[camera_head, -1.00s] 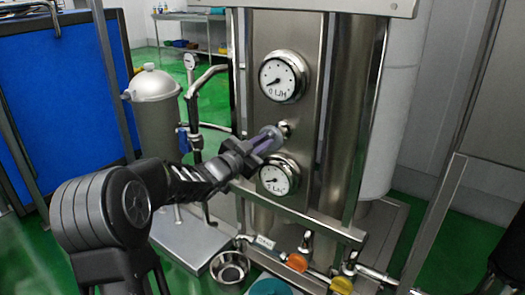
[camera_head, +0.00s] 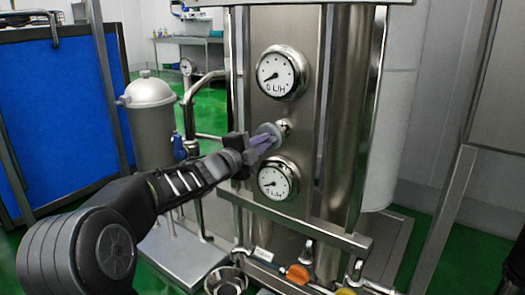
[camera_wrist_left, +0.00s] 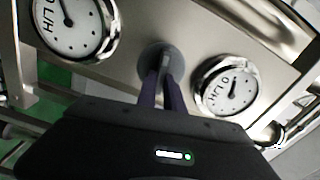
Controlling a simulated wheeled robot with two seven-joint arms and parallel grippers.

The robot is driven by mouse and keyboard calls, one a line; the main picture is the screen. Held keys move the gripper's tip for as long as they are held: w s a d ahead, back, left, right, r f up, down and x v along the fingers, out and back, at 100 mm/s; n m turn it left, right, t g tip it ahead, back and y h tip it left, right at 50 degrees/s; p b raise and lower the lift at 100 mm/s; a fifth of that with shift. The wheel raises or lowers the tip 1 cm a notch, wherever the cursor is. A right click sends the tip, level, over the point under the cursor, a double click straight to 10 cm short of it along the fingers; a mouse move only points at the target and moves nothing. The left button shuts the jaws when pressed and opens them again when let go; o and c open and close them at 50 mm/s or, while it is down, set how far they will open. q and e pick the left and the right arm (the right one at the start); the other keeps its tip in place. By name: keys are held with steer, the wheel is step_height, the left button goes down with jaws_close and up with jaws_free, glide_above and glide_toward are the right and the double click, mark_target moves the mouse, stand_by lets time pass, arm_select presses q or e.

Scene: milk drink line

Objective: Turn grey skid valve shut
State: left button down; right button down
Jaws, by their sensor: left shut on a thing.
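The grey valve knob (camera_head: 268,135) sticks out of the steel skid panel (camera_head: 312,130) on a short shiny stem, between two round gauges. My left gripper (camera_head: 262,141) comes in from the left and its fingers are shut on the knob. In the left wrist view the knob (camera_wrist_left: 162,60) is a round grey disc with the gripper fingers (camera_wrist_left: 162,88) on it. The fingers hide part of the knob. My right gripper is not in view.
The upper gauge (camera_head: 282,72) and lower gauge (camera_head: 278,179) sit close above and below the knob. A steel rail (camera_head: 300,225) crosses below. A grey canister (camera_head: 150,118) stands left.

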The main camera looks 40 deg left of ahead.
arm_select(q)
steer(key=shift+f+m+b, duration=0.2)
steer(key=shift+m+b, duration=0.5)
steer(key=shift+m, duration=0.5)
steer(key=c, duration=1.5)
jaws_free()
steer(key=shift+o, duration=0.2)
steer(key=shift+r, duration=0.1)
steer(key=s+p, duration=0.1)
steer(key=s, duration=0.6)
steer(key=shift+s+d, duration=0.15)
steer(key=shift+s, duration=0.25)
